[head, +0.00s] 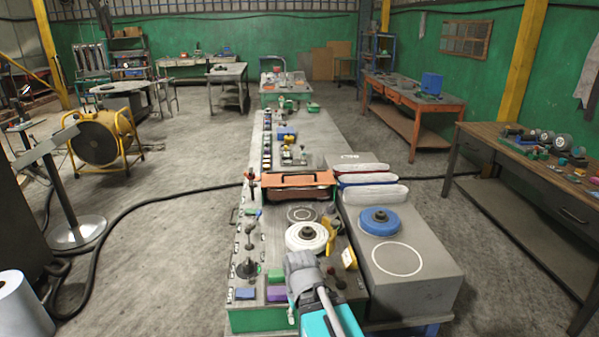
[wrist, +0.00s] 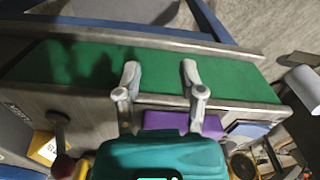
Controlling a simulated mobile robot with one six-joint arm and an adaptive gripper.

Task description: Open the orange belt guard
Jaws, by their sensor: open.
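The orange belt guard (head: 297,181) sits across the middle of the long grey bench in the head view. It looks like a low orange cover with a dark front and appears lowered. My gripper (wrist: 160,70) is open and empty in the wrist view, above the bench's green near side. In the head view its teal body shows at the bottom edge, well nearer than the guard, and its fingertips are unclear. The guard does not show in the wrist view.
A red-topped lever (head: 251,176) stands left of the guard. A grey block (head: 412,268) with a blue disc (head: 379,221) is at right. A purple block (wrist: 180,122) is near my fingers.

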